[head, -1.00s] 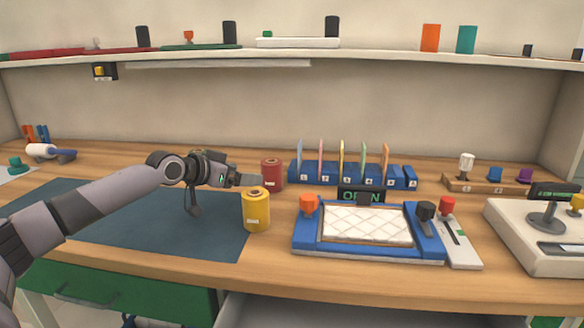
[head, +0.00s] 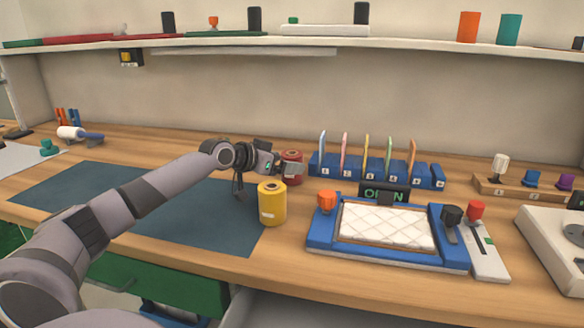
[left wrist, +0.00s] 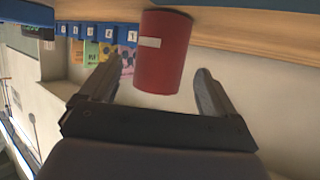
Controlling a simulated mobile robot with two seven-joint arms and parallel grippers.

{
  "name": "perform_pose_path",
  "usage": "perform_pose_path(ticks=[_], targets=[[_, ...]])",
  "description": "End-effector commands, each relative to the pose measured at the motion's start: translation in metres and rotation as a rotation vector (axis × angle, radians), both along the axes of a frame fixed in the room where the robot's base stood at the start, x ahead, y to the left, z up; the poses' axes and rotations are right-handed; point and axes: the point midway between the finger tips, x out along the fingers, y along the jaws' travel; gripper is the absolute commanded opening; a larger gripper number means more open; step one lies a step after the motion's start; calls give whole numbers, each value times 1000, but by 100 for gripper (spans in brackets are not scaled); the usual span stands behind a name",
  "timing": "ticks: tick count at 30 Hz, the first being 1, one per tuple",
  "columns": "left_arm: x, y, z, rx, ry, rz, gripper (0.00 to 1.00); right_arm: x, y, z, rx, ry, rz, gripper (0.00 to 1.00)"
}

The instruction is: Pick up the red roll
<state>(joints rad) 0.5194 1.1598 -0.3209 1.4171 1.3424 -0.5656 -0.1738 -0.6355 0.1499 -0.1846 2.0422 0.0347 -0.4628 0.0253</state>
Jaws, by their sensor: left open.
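The red roll (head: 291,160) stands upright on the wooden bench, behind the yellow roll (head: 272,203). My left gripper (head: 287,169) is at the red roll in the head view and hides part of it. In the left wrist view the red roll (left wrist: 164,52), with a pale label, lies ahead between the two spread fingers of the left gripper (left wrist: 153,90). The fingers are open, and a gap shows between the roll and the right finger. My right gripper is not in view.
A blue rack (head: 375,172) with several coloured cards stands right of the red roll. A blue-framed press (head: 330,246) with a quilted white pad sits in front of it. The dark mat (head: 215,226) at left is mostly clear.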

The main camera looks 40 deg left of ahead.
Motion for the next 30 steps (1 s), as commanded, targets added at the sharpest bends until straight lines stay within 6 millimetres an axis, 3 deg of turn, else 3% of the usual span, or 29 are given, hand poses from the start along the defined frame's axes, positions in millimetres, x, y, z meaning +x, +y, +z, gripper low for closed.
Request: perform_pose_path(ticks=[9, 18, 19, 24, 25, 30], targets=[[28, -3, -12, -2, -1, 2, 90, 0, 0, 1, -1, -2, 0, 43], [30, -3, -13, 1, 0, 1, 90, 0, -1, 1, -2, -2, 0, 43], [30, -3, -13, 0, 0, 1, 87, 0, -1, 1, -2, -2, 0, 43], [30, -3, -13, 0, 0, 1, 32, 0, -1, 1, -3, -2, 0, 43], [30, -3, -13, 0, 0, 1, 25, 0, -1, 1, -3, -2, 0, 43], [30, -3, -12, 1, -3, 2, 25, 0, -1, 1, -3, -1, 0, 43]])
